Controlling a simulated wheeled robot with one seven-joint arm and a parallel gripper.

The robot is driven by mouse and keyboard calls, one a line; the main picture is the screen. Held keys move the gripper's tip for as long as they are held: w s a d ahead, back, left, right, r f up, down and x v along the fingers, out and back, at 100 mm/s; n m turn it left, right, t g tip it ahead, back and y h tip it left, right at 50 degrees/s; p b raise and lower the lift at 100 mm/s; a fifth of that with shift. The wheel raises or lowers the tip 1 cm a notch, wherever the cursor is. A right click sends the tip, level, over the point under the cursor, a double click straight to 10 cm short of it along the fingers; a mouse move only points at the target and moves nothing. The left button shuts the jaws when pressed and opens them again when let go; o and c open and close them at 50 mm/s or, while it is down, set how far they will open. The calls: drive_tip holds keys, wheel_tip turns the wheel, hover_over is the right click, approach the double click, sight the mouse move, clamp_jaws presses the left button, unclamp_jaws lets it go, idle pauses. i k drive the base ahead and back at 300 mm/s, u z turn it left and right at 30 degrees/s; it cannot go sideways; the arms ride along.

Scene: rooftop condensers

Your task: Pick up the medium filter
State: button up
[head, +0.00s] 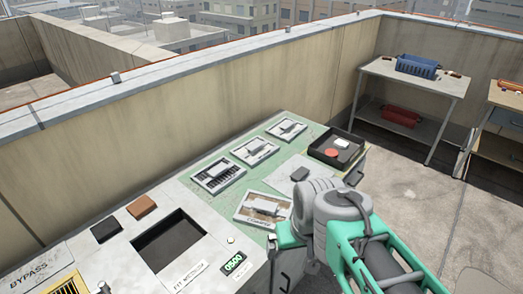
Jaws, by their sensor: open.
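Several filters in pale frames lie on the green-topped bench (222,150). A row runs from a far filter (287,128) through a middle filter (254,150) to a near filter (218,174) with dark slats. A brownish filter (263,208) lies apart, closer to my arm. Each has a pale raised bar. The labels are too small to read, so I cannot tell which is the medium one. My gripper (287,278) hangs low by the bench's right edge, below the brownish filter, empty and apart from the filters. Its fingertips show poorly.
A dark square opening (168,240) is in the bench at left, beside black and brown pads. A black tray (336,147) with small items stands at the bench's far right end. A parapet wall runs behind. A shelf table (412,75) stands at right, with open floor before it.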

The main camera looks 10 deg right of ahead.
sight(256, 150)
drive_tip(key=z, duration=2.1)
drive_tip(key=i, duration=2.1)
drive_tip(key=u, duration=3.35)
drive_tip(key=i, duration=0.5)
drive_tip(key=u, duration=0.05)
